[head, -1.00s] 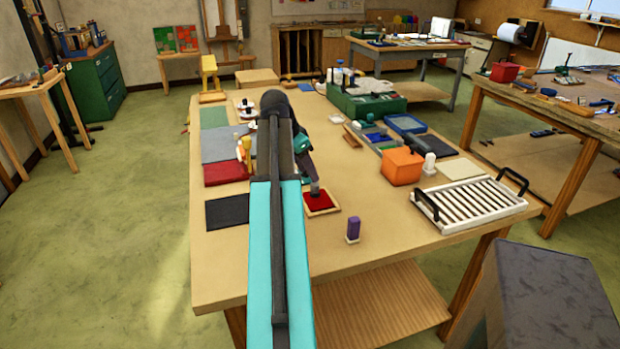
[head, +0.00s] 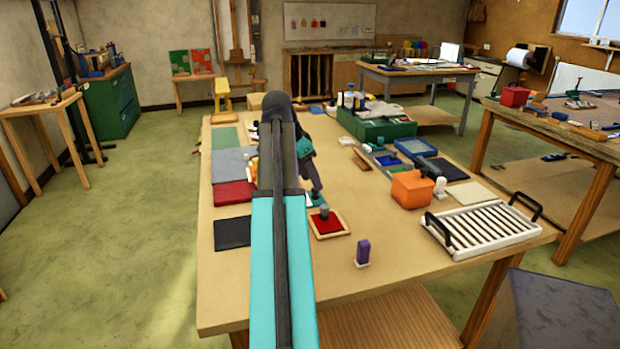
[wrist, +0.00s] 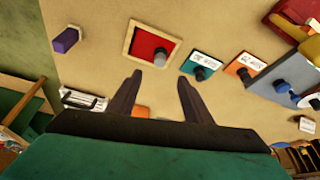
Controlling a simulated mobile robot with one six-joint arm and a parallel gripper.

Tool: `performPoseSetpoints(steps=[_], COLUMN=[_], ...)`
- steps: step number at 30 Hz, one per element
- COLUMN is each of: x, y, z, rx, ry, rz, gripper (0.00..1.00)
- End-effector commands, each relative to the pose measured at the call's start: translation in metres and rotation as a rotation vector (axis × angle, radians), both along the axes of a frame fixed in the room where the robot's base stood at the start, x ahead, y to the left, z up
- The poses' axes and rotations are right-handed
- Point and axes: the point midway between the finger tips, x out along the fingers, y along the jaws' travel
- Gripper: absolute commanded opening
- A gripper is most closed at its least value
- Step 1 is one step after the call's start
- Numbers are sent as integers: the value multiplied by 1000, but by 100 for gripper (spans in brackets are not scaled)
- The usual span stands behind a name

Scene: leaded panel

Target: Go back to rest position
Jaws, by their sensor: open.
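My gripper shows in the wrist view (wrist: 160,80) with its two dark fingers spread and nothing between them. In the head view my arm reaches forward over the table, and the gripper is mostly hidden by the arm. A wood-framed tray with a red pad (head: 328,226) lies on the table below the arm; it also shows in the wrist view (wrist: 143,40), beyond the fingertips. A grey-handled piece (head: 324,211) stands on the pad, apart from the fingers; its top also shows in the wrist view (wrist: 160,57).
The table (head: 290,285) is clear at its front. A purple-topped block (head: 363,251) stands right of the tray. A white slatted rack (head: 480,228), an orange box (head: 411,187) and a green crate (head: 375,127) stand farther right.

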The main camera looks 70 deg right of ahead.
Motion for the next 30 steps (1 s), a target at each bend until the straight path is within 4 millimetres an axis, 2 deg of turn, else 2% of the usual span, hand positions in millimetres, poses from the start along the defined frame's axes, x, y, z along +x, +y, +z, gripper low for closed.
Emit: performPoseSetpoints(steps=[20, 23, 26, 30], x=[0, 14, 40, 92], y=[0, 2, 5, 16], z=[0, -7, -17, -36], rx=[0, -5, -18, -43], ry=[0, -5, -15, -40], rz=[0, 29, 81, 185], gripper=[46, 46, 46, 46])
